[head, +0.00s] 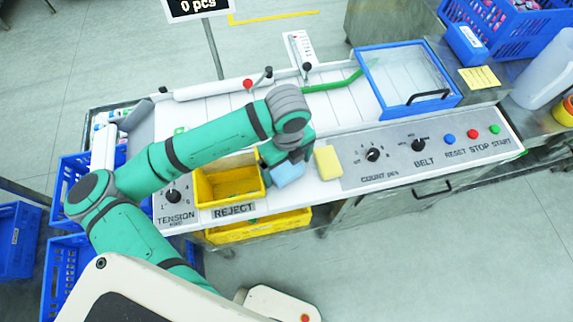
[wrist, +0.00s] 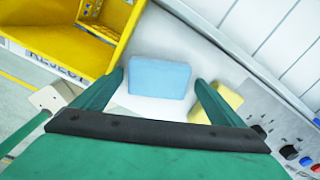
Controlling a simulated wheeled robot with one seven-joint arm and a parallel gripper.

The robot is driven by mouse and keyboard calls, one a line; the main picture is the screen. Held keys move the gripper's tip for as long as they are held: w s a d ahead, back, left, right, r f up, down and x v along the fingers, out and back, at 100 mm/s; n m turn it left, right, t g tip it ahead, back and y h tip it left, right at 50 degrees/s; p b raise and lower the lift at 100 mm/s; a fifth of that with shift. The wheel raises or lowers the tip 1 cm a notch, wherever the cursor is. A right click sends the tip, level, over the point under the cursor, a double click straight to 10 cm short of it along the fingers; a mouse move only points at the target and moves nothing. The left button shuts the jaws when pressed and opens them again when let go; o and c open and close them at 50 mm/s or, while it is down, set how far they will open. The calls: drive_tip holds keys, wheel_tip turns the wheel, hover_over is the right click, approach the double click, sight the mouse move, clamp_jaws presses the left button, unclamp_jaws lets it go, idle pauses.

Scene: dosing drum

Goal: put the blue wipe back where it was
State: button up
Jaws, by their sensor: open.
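The blue wipe (head: 287,173) lies on the white front panel of the machine, between the yellow reject bin and a yellow sponge-like block. In the wrist view the blue wipe (wrist: 160,78) is flat on the panel, ahead of and between my fingers. My gripper (wrist: 160,85) is open, with one green finger on either side of the wipe. In the head view my gripper (head: 285,158) is right above the wipe and partly hides it. Whether the fingers touch it, I cannot tell.
The yellow reject bin (head: 229,184) is just left of the wipe. A yellow block (head: 328,163) is close on its right; it also shows beside my right finger in the wrist view (wrist: 228,98). Knobs (head: 373,154) and buttons sit further right. A blue-framed clear cover (head: 408,80) stands behind.

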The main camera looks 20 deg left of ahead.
sight(287, 168)
wheel_tip(287, 168, up, 12)
drive_tip(key=shift+r, duration=0.15)
idle(0.4)
drive_tip(key=shift+w, duration=0.15)
idle(0.4)
